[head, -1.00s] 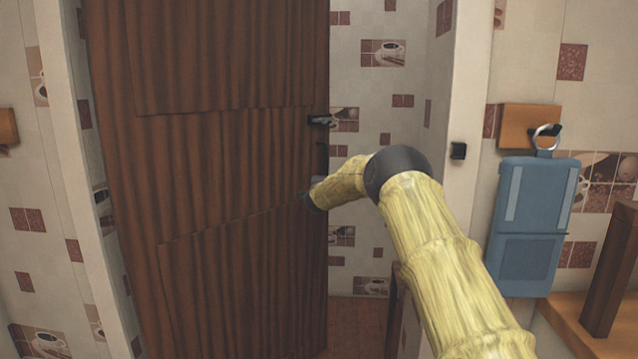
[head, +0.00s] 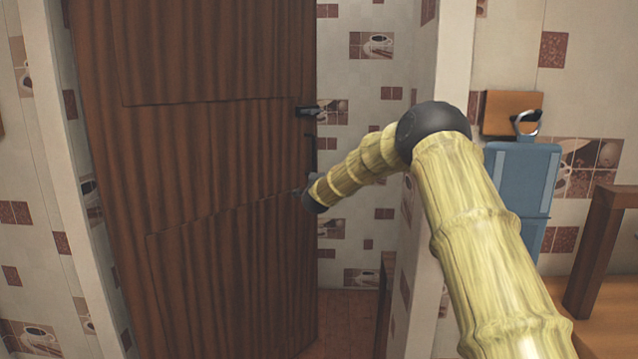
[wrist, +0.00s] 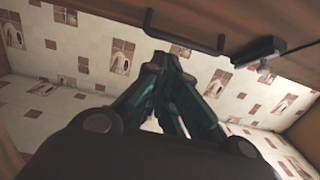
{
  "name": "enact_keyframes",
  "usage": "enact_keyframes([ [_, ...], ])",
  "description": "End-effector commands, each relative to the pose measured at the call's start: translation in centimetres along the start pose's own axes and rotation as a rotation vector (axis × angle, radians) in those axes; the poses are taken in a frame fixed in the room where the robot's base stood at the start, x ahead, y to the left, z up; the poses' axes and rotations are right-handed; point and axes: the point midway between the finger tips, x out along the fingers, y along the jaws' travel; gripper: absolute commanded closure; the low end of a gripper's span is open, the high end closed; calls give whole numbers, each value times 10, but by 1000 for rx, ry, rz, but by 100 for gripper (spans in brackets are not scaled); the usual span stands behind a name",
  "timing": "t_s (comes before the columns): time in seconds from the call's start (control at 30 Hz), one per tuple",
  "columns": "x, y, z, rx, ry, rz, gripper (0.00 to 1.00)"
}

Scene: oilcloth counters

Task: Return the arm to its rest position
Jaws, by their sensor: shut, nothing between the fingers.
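My arm (head: 470,215), yellow and bamboo-like with dark joints, reaches from the bottom right toward a brown wooden door. In the head view my gripper (head: 298,192) is small and dark, in front of the door's right edge and below its handle. Its fingers are hard to make out there. In the wrist view my gripper (wrist: 167,65) shows dark green fingers brought together with nothing between them. The fingertips are close to a dark pull bar in that picture; I cannot tell whether they touch.
The brown door (head: 215,160) stands ajar, with a black handle (head: 310,110) and a tiled wall past its edge. A white door frame (head: 450,100) is close behind my arm. A blue hanging item (head: 522,180) and a wooden shelf (head: 600,315) are at the right.

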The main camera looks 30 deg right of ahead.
Motion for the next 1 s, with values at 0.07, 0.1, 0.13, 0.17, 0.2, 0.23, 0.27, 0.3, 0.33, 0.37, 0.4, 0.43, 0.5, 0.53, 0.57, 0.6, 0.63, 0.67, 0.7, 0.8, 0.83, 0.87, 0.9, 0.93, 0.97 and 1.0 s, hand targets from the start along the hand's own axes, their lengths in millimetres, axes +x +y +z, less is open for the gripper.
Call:
enact_keyframes([
  [0.07,-11,0,0,1,-1,1,100],
  [0.1,-17,0,-1,1,-1,2,100],
  [0.13,-20,0,-1,1,0,1,100],
  [0.17,-23,0,-1,1,0,1,100],
  [0.2,-27,0,-1,1,0,2,100],
  [0.23,-30,0,-2,1,0,1,100],
  [0.27,-32,0,-2,1,0,1,100],
  [0.3,-35,0,-2,1,0,1,100],
  [0.33,-37,0,-2,1,0,1,100],
  [0.37,-38,0,-2,0,0,1,100],
  [0.4,-40,1,-2,0,0,1,100],
  [0.43,-41,1,-2,0,0,1,100],
  [0.5,-42,1,-2,0,0,1,100],
  [0.53,-42,1,-2,0,0,1,100],
  [0.57,-42,1,-2,0,0,1,100],
  [0.6,-42,2,-2,-2,-1,2,100],
  [0.63,-43,4,-1,-5,-2,4,100],
  [0.67,-44,7,0,-10,-5,8,100],
  [0.7,-46,13,3,-23,-10,15,100],
  [0.8,-57,43,16,-78,-37,50,100],
  [0.83,-62,55,20,-102,-48,64,100],
  [0.87,-68,70,26,-129,-61,81,100],
  [0.9,-77,89,33,-166,-79,104,100],
  [0.93,-84,104,38,-195,-93,121,100],
  [0.97,-91,119,42,-224,-108,139,100],
  [1.0,-102,140,49,-264,-130,163,100],
])
